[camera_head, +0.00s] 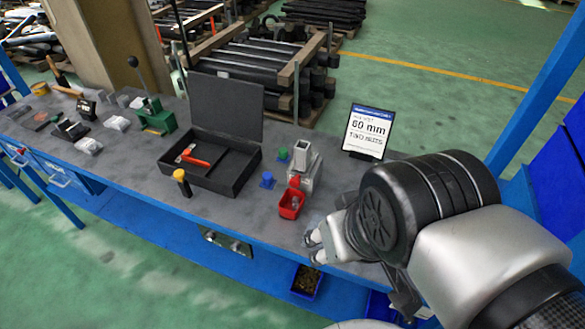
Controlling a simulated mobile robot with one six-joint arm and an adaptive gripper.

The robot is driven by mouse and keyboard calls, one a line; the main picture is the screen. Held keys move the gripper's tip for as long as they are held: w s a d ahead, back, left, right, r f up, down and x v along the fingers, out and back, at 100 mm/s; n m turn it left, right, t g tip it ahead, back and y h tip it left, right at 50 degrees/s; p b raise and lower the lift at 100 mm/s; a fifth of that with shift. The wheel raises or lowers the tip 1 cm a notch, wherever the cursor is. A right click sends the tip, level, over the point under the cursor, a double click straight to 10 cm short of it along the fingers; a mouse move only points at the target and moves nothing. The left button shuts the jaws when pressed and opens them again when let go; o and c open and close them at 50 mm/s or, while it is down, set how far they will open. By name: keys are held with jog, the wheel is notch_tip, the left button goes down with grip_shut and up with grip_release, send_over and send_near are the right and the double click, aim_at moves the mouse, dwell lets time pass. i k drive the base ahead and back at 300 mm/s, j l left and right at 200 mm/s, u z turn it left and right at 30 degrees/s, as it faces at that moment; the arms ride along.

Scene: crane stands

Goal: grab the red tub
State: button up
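The red tub (291,206) is a small open bin on the grey workbench (238,215), near its front edge. Something small and pale shows inside it. My gripper (312,246) is just right of and nearer than the tub, at the bench's front edge, apart from the tub. Its fingertips point left. My arm hides much of the gripper, and I cannot tell how wide the fingers stand.
A grey metal block (304,165) stands right behind the tub, with blue (267,181) and green (283,155) pieces nearby. An open black case (232,172) lies left. A "60 mm" sign (367,131) stands behind my arm.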

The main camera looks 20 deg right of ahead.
aim_at(285, 205)
jog(key=i+j, duration=0.15)
jog(key=j, duration=0.15)
jog(key=i+j+z, duration=0.1)
jog(key=j, duration=0.2)
jog(key=i+j, duration=0.2)
jog(key=j, duration=0.15)
jog(key=i+j, duration=0.15)
jog(key=j, duration=0.15)
jog(key=i+z, duration=0.05)
